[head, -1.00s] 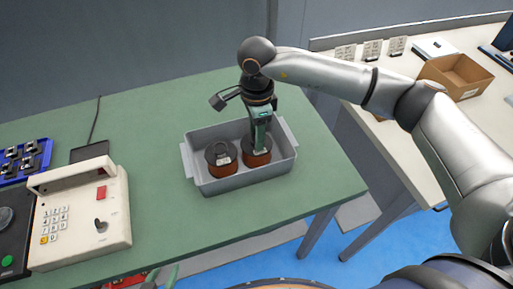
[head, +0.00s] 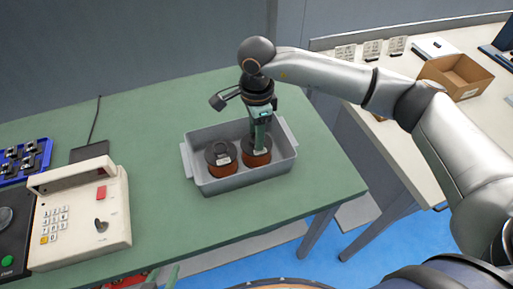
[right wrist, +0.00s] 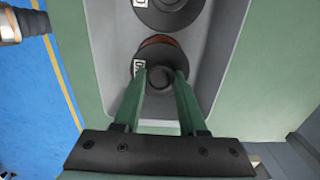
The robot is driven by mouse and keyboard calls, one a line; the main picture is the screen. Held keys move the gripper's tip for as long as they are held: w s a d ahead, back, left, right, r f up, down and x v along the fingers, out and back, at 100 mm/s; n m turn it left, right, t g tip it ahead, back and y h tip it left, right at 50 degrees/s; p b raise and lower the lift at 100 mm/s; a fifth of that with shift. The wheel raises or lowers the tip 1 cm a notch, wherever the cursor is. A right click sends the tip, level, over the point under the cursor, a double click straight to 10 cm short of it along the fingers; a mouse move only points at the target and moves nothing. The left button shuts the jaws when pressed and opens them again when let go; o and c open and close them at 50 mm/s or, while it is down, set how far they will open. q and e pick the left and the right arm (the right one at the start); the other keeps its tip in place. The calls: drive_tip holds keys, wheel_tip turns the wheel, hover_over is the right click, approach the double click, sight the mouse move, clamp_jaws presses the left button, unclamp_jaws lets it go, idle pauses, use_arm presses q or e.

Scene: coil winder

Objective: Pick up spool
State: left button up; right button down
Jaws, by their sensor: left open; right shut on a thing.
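Two dark spools with copper-brown windings sit side by side in a grey bin on the green table. The left spool (head: 220,160) stands free; it also shows at the top of the right wrist view (right wrist: 172,12). My right gripper (head: 258,150) points down into the bin and is shut on the right spool (head: 257,158). In the right wrist view its fingers (right wrist: 160,80) are on either side of that spool's central hub (right wrist: 160,84). The spool still appears down in the bin.
The grey bin (head: 247,182) has walls close around both spools. A cream keypad box (head: 80,220) and a blue tray (head: 25,160) stand to the left. A cardboard box (head: 456,75) is on the white table at right. Green tabletop around the bin is clear.

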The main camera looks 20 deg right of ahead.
drive_tip(key=shift+r, duration=0.15)
idle(0.3)
wheel_tip(320, 180, up, 10)
idle(0.4)
